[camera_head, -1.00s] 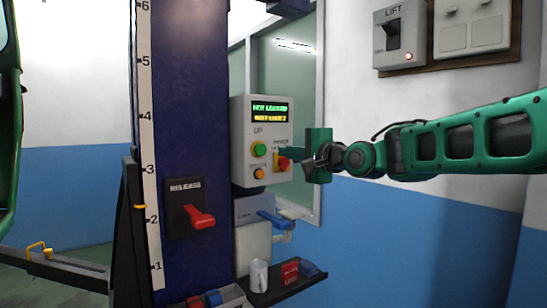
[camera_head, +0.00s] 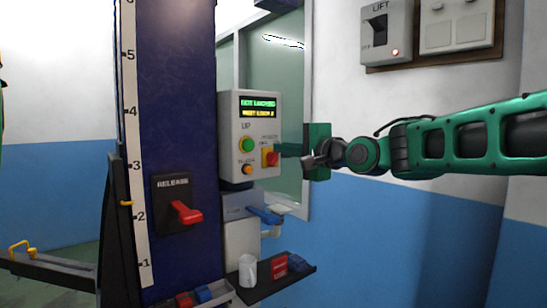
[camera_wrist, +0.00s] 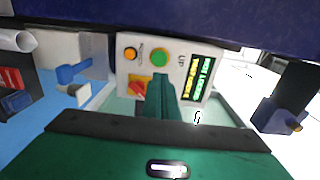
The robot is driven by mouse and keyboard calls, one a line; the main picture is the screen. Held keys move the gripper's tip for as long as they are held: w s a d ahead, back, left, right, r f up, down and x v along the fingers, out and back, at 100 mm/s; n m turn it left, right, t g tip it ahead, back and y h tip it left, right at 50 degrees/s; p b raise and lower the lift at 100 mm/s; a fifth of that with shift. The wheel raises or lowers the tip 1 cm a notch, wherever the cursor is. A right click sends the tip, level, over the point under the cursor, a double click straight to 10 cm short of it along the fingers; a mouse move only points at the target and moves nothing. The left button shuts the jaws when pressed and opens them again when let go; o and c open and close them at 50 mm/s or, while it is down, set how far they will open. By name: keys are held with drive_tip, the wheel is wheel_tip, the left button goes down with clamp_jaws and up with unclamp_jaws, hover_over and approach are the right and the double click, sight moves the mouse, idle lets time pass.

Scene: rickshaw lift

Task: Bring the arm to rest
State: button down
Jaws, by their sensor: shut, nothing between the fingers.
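My green arm reaches in from the right in the head view. My gripper (camera_head: 284,150) is shut and empty, with its fingers pointing left at the grey control box (camera_head: 231,110). In the wrist view the shut fingers (camera_wrist: 160,90) point at the box's face and overlap the edge of its red switch (camera_wrist: 138,88). I cannot tell whether the fingertips touch the box. The box carries a lit display (camera_head: 259,106), a green button (camera_head: 247,145) and an orange button (camera_head: 247,170).
A dark blue column (camera_head: 178,90) with a height scale (camera_head: 133,180) and a red release lever (camera_head: 186,213) stands left of the box. Below are a blue-handled valve (camera_head: 263,214) and a shelf (camera_head: 262,290) with a white cup (camera_head: 247,270). A lift switch (camera_head: 379,25) is on the wall.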

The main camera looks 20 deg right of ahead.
drive_tip(key=s+d+f+n+g+h, duration=0.25)
drive_tip(key=s+d+f, duration=0.2)
drive_tip(key=f, duration=0.35)
drive_tip(key=s+d+f+n+g+h, duration=0.1)
drive_tip(key=s+d+f+g, duration=0.25)
drive_tip(key=s+f, duration=0.35)
drive_tip(key=s+d+f+n+g+h, duration=0.1)
drive_tip(key=s+d+f+g+h, duration=0.2)
drive_tip(key=f, duration=0.7)
drive_tip(key=s+f+n+g, duration=0.1)
drive_tip(key=s+f+g, duration=0.1)
drive_tip(key=s, duration=0.6)
drive_tip(key=s+d+f+n+g+y, duration=0.1)
drive_tip(key=s+f+g, duration=0.2)
drive_tip(key=s+f, duration=0.2)
drive_tip(key=s+d+f+n+g, duration=0.1)
drive_tip(key=s+f+g, duration=0.2)
drive_tip(key=s, duration=0.8)
drive_tip(key=shift+s+d+f, duration=0.25)
drive_tip(key=shift+f, duration=0.15)
drive_tip(key=shift+n, duration=0.25)
